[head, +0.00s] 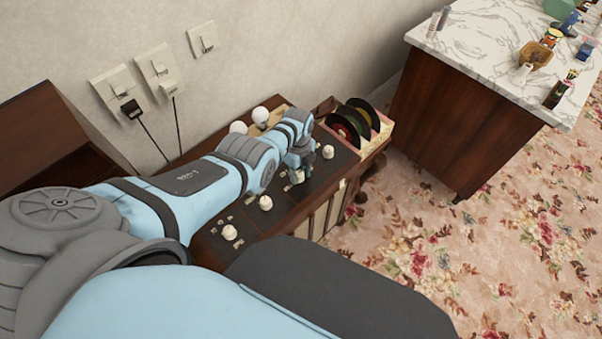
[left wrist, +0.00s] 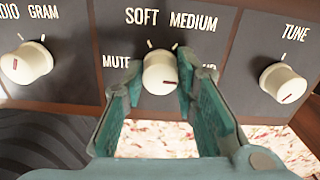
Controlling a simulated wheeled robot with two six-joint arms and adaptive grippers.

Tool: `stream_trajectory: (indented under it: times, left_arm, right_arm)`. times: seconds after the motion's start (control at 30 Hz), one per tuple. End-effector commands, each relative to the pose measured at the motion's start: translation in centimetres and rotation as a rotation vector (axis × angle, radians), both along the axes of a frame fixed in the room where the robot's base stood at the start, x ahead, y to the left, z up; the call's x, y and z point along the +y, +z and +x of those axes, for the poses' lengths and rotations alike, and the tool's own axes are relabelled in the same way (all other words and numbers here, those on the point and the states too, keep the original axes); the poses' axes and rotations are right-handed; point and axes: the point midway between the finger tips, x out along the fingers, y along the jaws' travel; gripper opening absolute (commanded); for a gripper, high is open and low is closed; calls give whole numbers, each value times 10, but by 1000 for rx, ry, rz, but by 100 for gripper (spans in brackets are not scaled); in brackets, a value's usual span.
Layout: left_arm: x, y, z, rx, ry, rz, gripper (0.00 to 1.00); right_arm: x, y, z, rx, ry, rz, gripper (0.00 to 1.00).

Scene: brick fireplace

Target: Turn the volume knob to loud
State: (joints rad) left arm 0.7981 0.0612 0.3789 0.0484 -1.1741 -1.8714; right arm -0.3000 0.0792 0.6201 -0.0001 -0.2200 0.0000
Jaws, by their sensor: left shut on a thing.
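In the head view, my left gripper (head: 300,166) reaches down onto the dark control panel, mostly hiding this knob. My right gripper is not in view.
The TUNE knob (left wrist: 283,83) is at the right and the RADIO/GRAM knob (left wrist: 27,63) at the left. A record box (head: 350,125) stands beyond the panel. A marble-topped cabinet (head: 480,45) is at the upper right. Plugs (head: 131,108) and cords hang on the wall.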

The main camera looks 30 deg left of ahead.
Motion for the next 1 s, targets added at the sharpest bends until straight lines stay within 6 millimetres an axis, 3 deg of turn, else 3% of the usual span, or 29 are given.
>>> stream_trajectory:
  times: [0.3,0.77,0.8,0.9,1.0]
  left_arm:
    - [-2,-3,-6,16,-100,-5,0]
    - [-1,-4,-7,19,-113,-2,0]
    - [-1,-4,-7,19,-113,-2,33]
    - [-1,-3,-6,15,-113,-1,47]
    - [-1,-3,-4,13,-113,-1,47]
  right_arm:
    - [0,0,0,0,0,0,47]
    - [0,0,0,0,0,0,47]
    - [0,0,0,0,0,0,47]
    - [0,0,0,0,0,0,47]
    - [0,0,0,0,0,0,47]
